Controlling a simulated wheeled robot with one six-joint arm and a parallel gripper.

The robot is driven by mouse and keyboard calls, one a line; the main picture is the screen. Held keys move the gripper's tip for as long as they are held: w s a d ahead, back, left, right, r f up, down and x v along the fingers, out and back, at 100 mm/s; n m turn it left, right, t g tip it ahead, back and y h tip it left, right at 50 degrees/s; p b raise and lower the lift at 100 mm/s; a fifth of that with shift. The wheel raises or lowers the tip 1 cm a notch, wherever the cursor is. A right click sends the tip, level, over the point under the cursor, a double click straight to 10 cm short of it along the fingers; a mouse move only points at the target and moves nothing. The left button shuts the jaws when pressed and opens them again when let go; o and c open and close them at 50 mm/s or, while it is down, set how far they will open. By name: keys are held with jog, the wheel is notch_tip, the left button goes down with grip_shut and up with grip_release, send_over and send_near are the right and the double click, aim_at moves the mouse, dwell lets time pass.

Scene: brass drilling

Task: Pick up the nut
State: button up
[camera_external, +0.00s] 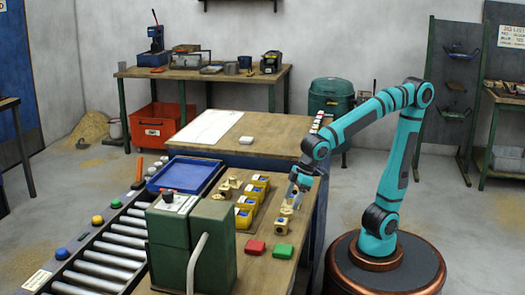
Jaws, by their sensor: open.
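My gripper (293,200) points down over the right side of the workbench (262,272), open, with small brass-coloured parts close to it. One brass part (282,226) stands on the bench just in front of the gripper. Another brass piece (286,212) is right at or just below the fingertips; I cannot tell whether they touch. More brass pieces (225,189) lie left of the yellow bins (244,217). The parts are too small in this view to tell which one is the nut.
A green machine (190,240) stands at the bench's front left, beside a roller conveyor (110,250) with a blue tray (185,175). A red block (255,247) and a green block (283,251) lie in front of the gripper. The wooden table behind (270,130) is mostly clear.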

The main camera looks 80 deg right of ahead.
aim_at(287, 211)
jog(key=shift+a+x, duration=0.15)
jog(key=shift+x, duration=1.25)
jog(key=shift+a+x, duration=0.2)
jog(key=shift+x, duration=1.2)
jog(key=shift+s, duration=0.1)
jog(key=shift+r, duration=0.1)
jog(key=c, duration=1.3)
jog(key=shift+c, duration=0.2)
jog(key=shift+r, duration=0.1)
